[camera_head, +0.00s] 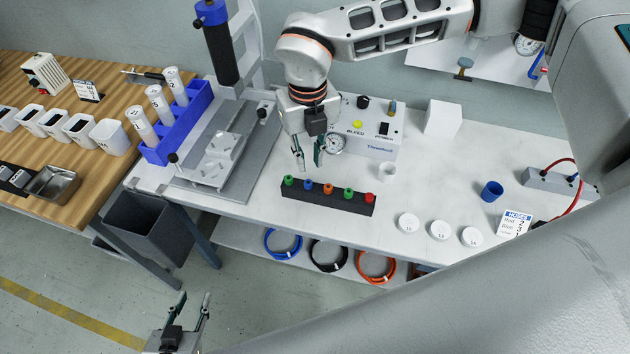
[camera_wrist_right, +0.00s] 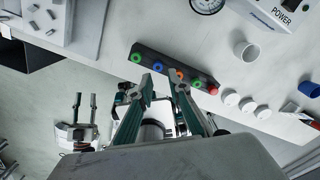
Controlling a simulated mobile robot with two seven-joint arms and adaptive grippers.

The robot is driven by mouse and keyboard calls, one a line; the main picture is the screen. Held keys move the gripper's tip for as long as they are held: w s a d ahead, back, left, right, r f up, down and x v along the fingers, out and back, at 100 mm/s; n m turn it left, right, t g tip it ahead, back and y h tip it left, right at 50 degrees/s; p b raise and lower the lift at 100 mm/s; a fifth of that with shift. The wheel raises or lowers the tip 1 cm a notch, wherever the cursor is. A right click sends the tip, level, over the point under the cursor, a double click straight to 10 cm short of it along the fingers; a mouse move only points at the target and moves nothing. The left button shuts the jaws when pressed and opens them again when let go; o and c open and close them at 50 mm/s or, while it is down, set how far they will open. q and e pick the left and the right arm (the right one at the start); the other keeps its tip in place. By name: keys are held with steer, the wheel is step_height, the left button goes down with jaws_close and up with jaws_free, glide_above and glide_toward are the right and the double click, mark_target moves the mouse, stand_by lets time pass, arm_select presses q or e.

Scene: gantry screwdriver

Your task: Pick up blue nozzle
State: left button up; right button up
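The blue nozzle (camera_head: 307,186) stands in a black rack (camera_head: 330,201) on the white bench, between a green nozzle (camera_head: 288,181) and an orange nozzle (camera_head: 328,188). My right gripper (camera_head: 309,165) is open and empty, pointing down above the rack. In the right wrist view the blue nozzle (camera_wrist_right: 157,67) lies just beyond and between the spread fingertips of the right gripper (camera_wrist_right: 159,78). The fingers appear above it, not touching. My left gripper (camera_head: 192,300) is open and empty, low in front of the bench; it also shows in the right wrist view (camera_wrist_right: 85,100).
The rack also holds another green nozzle (camera_head: 348,193) and a red nozzle (camera_head: 368,197). A control box with a gauge (camera_head: 370,135) and a white cup (camera_head: 387,172) stand behind. White round lids (camera_head: 408,222) lie right. A metal fixture (camera_head: 218,160) stands left.

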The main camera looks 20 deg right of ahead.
mark_target(308, 183)
steer(key=f, duration=0.7)
steer(key=shift+s+a+f, duration=0.15)
steer(key=shift+a+f, duration=0.05)
steer(key=shift+a, duration=0.05)
steer(key=c, duration=0.3)
steer(key=shift+c, duration=0.2)
